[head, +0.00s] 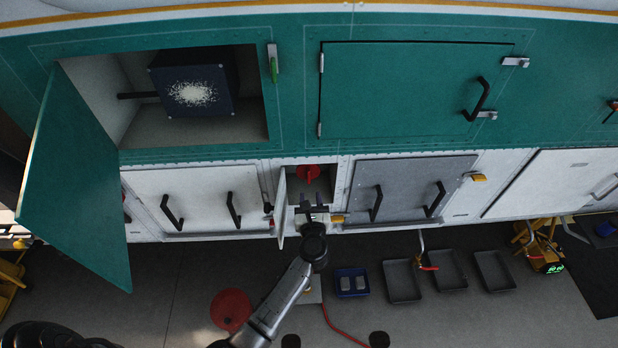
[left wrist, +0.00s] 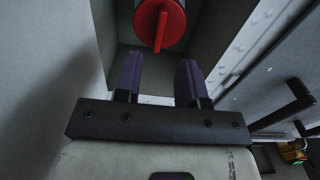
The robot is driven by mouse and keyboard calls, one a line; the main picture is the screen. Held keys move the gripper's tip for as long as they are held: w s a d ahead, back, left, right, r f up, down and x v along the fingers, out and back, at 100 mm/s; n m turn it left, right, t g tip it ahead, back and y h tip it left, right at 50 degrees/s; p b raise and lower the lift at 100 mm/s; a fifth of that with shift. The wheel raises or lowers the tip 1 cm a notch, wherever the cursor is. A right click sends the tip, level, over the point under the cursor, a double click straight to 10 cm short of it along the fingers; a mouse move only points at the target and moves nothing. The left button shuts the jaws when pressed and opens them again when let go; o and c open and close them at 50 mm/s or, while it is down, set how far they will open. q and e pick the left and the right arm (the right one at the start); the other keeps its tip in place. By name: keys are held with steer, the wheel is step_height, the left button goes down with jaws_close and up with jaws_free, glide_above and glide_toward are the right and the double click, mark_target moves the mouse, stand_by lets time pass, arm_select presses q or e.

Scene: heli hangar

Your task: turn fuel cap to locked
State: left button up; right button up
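The red fuel cap (head: 308,173) sits inside a small open recess low on the helicopter's side. In the left wrist view the cap (left wrist: 160,22) is round with a raised bar handle that points down. My left gripper (head: 313,211) is just below and in front of the recess. In the left wrist view its two dark fingers (left wrist: 158,82) stand apart with nothing between them, short of the cap. The small recess door (head: 281,207) hangs open to the left of the gripper. My right gripper does not show.
A large green door (head: 75,185) hangs open at the left, beside a bay with a dark box (head: 193,83). Trays (head: 402,281) and a blue bin (head: 351,283) lie on the floor below.

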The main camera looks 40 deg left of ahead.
mark_target(309, 177)
arm_select(q)
steer(key=x, duration=0.8)
steer(key=shift+s, duration=0.1)
steer(key=shift+c, duration=0.3)
jaws_close()
